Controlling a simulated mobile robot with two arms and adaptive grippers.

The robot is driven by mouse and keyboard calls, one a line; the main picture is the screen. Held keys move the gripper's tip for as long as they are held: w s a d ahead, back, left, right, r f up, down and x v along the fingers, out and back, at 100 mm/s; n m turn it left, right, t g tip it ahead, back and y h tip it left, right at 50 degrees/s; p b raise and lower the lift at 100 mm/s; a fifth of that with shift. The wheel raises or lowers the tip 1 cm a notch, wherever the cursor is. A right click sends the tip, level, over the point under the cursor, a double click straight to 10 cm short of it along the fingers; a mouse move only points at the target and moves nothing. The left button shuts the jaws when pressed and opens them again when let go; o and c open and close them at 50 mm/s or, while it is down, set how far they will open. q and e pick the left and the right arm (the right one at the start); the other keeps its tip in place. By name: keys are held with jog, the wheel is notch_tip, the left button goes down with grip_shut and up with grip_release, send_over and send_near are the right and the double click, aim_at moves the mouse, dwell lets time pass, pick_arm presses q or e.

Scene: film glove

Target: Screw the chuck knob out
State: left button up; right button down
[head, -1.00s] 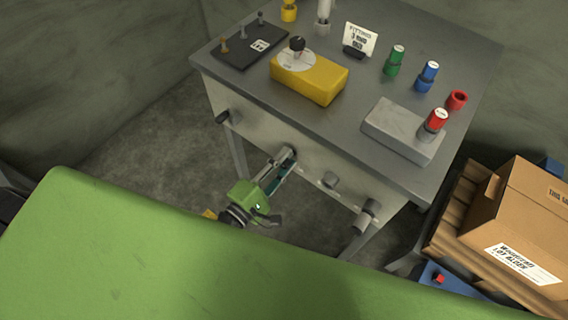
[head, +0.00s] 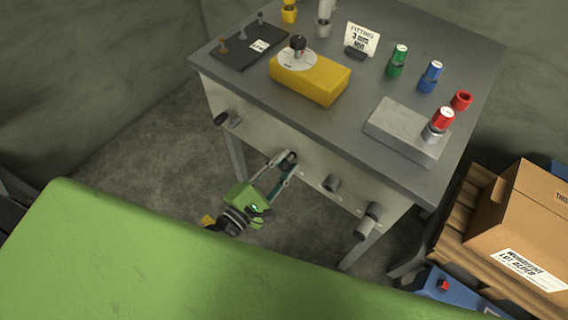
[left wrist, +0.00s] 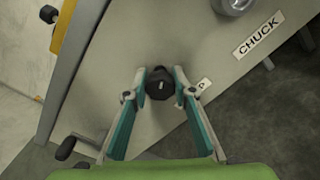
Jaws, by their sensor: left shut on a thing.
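My left gripper (head: 287,160) reaches to the front panel (head: 262,135) of the grey bench. In the left wrist view its two fingertips (left wrist: 160,86) are shut on a dark round knob (left wrist: 159,79), one on each side. A white label reading CHUCK (left wrist: 258,36) is on the panel to the right, beside a grey round metal fitting (left wrist: 236,4). Another label (left wrist: 203,86) beside the held knob is mostly hidden by a finger; only a letter like P shows. I cannot tell from the labels which knob is the chuck knob. My right gripper is not in view.
On the bench top (head: 240,85) stand a yellow box (head: 318,82) and coloured fittings. A cardboard box (head: 515,225) is at right.

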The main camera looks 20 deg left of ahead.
pick_arm(q)
jog(key=shift+w+r, duration=0.1)
jog(key=shift+r, duration=0.1)
jog(key=o, duration=1.1)
jog(key=shift+w+d+f, duration=0.1)
jog(key=shift+f, duration=0.05)
jog(key=v, duration=1.2)
